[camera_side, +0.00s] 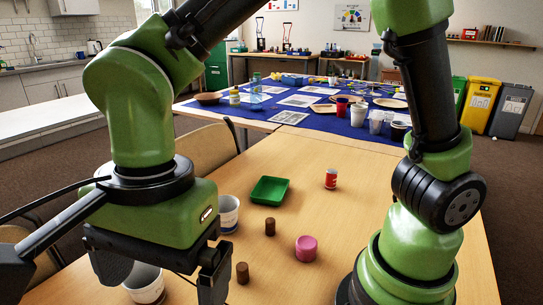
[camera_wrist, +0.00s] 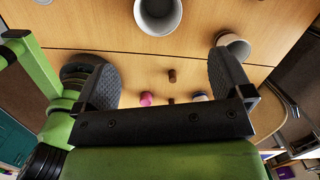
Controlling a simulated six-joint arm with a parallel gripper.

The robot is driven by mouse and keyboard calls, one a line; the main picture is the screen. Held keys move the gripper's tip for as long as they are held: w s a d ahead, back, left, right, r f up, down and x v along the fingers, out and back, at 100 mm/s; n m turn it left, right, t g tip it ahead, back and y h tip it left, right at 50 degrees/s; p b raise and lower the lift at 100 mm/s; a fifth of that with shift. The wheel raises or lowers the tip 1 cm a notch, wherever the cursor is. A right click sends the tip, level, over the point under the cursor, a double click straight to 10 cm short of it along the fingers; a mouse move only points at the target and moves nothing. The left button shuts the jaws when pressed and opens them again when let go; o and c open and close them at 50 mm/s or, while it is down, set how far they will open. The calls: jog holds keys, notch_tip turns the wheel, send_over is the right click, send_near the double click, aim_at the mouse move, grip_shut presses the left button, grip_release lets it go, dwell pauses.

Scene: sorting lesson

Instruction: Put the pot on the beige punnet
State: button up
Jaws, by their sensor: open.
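A pink round pot (camera_side: 306,249) stands upright on the wooden table, right of the middle in the side view. It also shows small in the wrist view (camera_wrist: 147,99). A shallow green rectangular tray (camera_side: 269,191) lies farther back. I see no beige punnet. My gripper (camera_side: 162,274) is open and empty at the left, pointing down. Its two dark fingers are wide apart in the wrist view (camera_wrist: 163,66). It is left of the pink pot and apart from it.
A white tub (camera_side: 147,291) stands below my gripper, partly hidden. Another white tub (camera_side: 229,224) is near the right finger. Two brown cylinders (camera_side: 270,227) and a red can (camera_side: 331,180) stand on the table. Bare wood lies around the pink pot.

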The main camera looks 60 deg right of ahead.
jog(key=s+d+r+n+t, duration=0.3)
jog(key=d+r+n, duration=0.1)
jog(key=d, duration=0.5)
jog(key=s+d+r+n+t, duration=0.3)
jog(key=d+r+n+t, duration=0.1)
jog(key=d, duration=0.6)
jog(key=r+n, duration=0.1)
jog(key=n, duration=0.1)
jog(key=shift+d+r+n+y, duration=0.2)
jog(key=shift+n+y, duration=0.1)
jog(key=shift+n, duration=0.1)
